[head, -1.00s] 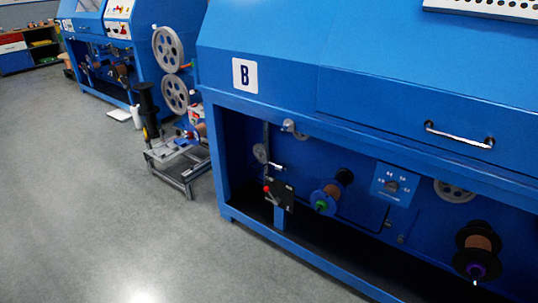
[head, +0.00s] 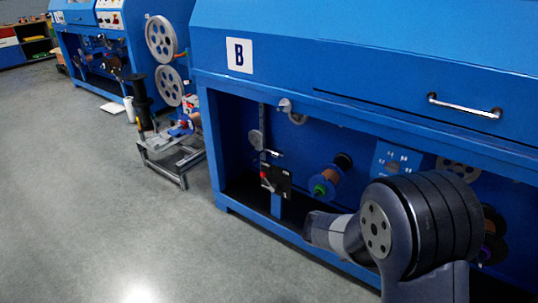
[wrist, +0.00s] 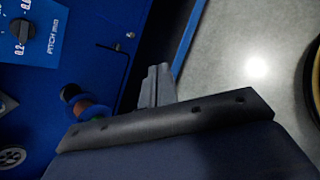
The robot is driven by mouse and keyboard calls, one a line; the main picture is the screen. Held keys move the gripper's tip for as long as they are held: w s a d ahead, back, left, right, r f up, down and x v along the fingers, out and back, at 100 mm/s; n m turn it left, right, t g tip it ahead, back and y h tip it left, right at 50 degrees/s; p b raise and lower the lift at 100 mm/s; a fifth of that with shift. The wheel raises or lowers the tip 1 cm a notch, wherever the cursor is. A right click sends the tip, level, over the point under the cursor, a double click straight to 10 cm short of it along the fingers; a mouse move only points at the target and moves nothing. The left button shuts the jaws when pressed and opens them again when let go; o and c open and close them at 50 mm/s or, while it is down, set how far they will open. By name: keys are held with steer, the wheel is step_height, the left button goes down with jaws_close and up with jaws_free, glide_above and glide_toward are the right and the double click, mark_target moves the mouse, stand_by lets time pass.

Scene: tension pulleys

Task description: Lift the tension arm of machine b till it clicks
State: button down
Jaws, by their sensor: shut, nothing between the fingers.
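Machine b (head: 225,120) is the blue cabinet with a "B" label (head: 239,55). In its open bay, at the left, a grey pulley wheel (head: 255,140) sits by a dark upright bar with a small light rod. Below it is a black plate (head: 281,180) with a red knob (head: 264,175). I cannot tell for certain which of these parts is the tension arm.
A spool (head: 326,180) sits right of the black plate; a spool also shows beside my gripper in the wrist view (wrist: 90,107). A pitch dial (wrist: 22,30) is on the panel. A metal stand (head: 172,155) is left of the machine. The floor (head: 110,190) in front is clear.

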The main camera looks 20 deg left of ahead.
steer(key=w+a+f+n+t+y+b, duration=0.1)
steer(key=a+f+n, duration=0.3)
steer(key=a, duration=0.4)
steer(key=w+a+f+n+t+y+b, duration=0.1)
steer(key=a+f+n+t+y, duration=0.1)
steer(key=a+f+n, duration=0.3)
steer(key=a+f+n+t+y+b, duration=0.1)
steer(key=a+f+n+t, duration=0.3)
steer(key=a, duration=0.9)
steer(key=shift+w+a+f+n+y, duration=0.2)
steer(key=shift+w+f+n+y, duration=0.15)
steer(key=shift+f+y, duration=0.4)
